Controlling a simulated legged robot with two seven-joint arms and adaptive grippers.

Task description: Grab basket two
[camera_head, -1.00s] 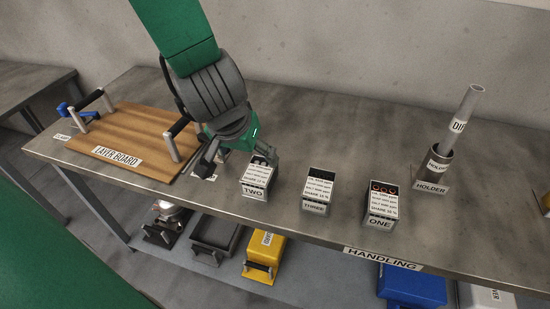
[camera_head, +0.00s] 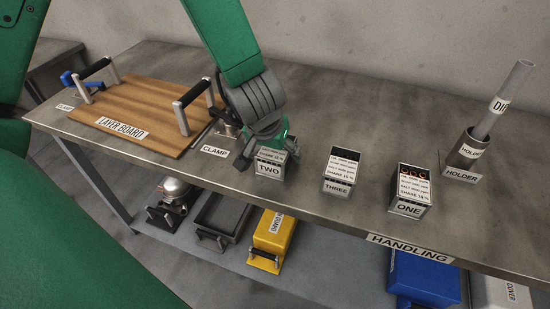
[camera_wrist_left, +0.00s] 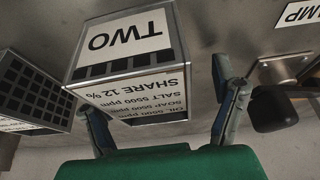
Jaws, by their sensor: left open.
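Basket two (camera_head: 270,166) is a small grey metal box labelled TWO on the bench, left of baskets three and one. My left gripper (camera_head: 264,152) is at its back left side in the head view, covering part of its top. In the left wrist view basket two (camera_wrist_left: 125,45) appears upside down, large and close, in front of and partly between the fingers of the left gripper (camera_wrist_left: 165,105). The fingers are spread apart, one on each side, and contact is not clear. My right gripper is not in view.
Basket three (camera_head: 338,172) and basket one (camera_head: 409,190) stand to the right, then a holder (camera_head: 463,160) with a dipper (camera_head: 508,98). The layer board (camera_head: 150,112) lies to the left. A lower shelf carries a yellow cover (camera_head: 272,235) and a blue box (camera_head: 423,278).

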